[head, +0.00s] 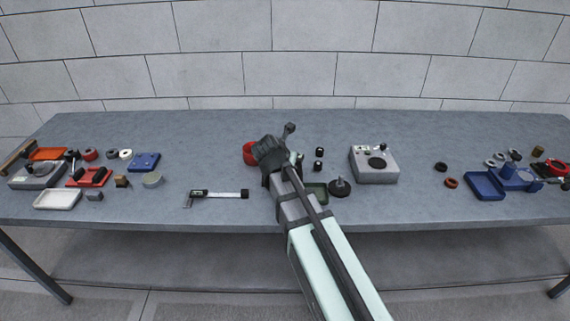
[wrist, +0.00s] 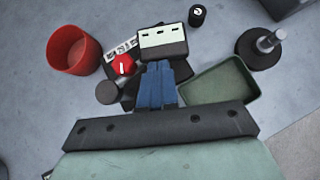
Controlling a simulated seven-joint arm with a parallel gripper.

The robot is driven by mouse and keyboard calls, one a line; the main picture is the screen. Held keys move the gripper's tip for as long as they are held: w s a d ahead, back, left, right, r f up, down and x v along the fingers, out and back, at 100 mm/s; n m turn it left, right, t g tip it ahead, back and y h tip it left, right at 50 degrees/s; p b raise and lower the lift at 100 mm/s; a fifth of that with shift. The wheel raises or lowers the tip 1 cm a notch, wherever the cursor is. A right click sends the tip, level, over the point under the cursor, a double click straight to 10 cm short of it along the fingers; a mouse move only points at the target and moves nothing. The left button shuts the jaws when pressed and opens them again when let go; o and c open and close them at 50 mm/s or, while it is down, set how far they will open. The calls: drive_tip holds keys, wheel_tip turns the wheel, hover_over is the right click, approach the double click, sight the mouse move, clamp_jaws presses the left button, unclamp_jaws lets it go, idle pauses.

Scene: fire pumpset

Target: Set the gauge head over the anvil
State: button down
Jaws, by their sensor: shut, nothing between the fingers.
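My gripper (head: 272,152) is over the middle of the table. In the wrist view its two blue fingers (wrist: 157,68) are together and hold nothing. Just beyond the fingertips is a dark block with a pale slotted face (wrist: 163,40); whether they touch it I cannot tell. Beside it is a dark part with a red knob (wrist: 123,64). I cannot tell which of these is the gauge head. A black round base with an upright metal post (wrist: 260,46) stands at the right, also in the head view (head: 340,187). I cannot identify the anvil with certainty.
A red cup (wrist: 73,50) stands left of the fingers, a green tray (wrist: 218,80) right. A small black cylinder (wrist: 197,15) is beyond. A digital caliper-like tool (head: 218,194) and a grey box (head: 374,164) flank my arm. Table between box and blue tray (head: 484,186) is mostly clear.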

drive_tip(key=shift+w+d, duration=0.15)
drive_tip(key=shift+w, duration=0.6)
drive_tip(key=shift+w+d, duration=0.15)
drive_tip(key=shift+w, duration=0.55)
drive_tip(key=shift+s, duration=0.1)
drive_tip(key=s+r, duration=0.7)
drive_tip(key=s, duration=0.4)
